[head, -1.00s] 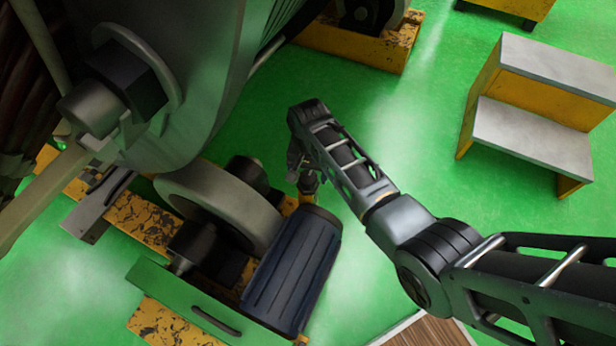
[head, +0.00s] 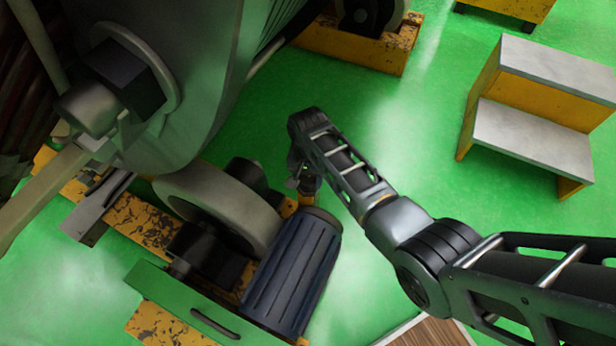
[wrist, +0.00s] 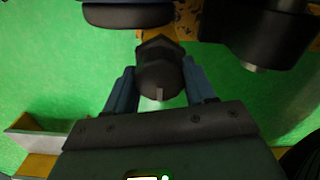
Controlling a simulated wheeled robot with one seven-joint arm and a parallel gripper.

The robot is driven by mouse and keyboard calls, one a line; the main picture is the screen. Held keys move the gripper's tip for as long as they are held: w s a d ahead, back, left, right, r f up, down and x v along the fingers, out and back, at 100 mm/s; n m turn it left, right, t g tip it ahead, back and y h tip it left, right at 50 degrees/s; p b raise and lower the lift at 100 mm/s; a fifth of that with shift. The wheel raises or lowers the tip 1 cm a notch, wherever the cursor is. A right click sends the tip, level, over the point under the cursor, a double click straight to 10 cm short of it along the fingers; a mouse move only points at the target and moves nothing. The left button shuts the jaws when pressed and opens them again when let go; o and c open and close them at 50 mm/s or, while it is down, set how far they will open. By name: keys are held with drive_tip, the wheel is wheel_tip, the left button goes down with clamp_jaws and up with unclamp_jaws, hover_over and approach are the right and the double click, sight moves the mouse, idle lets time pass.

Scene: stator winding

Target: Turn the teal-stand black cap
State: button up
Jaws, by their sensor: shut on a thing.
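A black cap (wrist: 160,68) with a faceted rim and a pale notch mark is at the upper middle of the wrist view. My gripper (wrist: 159,73) is shut on it, with one blue finger on each side. In the head view my gripper (head: 303,180) is low beside the top end of a dark blue ribbed motor (head: 292,270). There the cap is too small and covered to make out clearly.
A large grey drum (head: 190,80) and a grey roller wheel (head: 220,205) stand left of my gripper. A yellow and grey step (head: 535,135) stands at the right. Green floor (head: 420,120) lies open between them. A dark housing (wrist: 262,30) is close at the wrist view's upper right.

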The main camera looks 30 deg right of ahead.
drive_tip(key=shift+c, duration=0.7)
drive_tip(key=shift+m, duration=0.3)
drive_tip(key=m+p, duration=0.1)
drive_tip(key=m, duration=0.2)
drive_tip(key=shift+r+m+p, duration=0.1)
drive_tip(key=shift+m+p, duration=0.2)
drive_tip(key=shift+p, duration=0.1)
drive_tip(key=m+p, duration=0.1)
drive_tip(key=m, duration=0.5)
drive_tip(key=shift+p, duration=0.3)
drive_tip(key=m, duration=0.5)
drive_tip(key=shift+m+p, duration=0.3)
drive_tip(key=shift+p, duration=0.1)
drive_tip(key=m, duration=0.5)
drive_tip(key=shift+m, duration=0.4)
drive_tip(key=shift+p, duration=0.3)
drive_tip(key=o, duration=1)
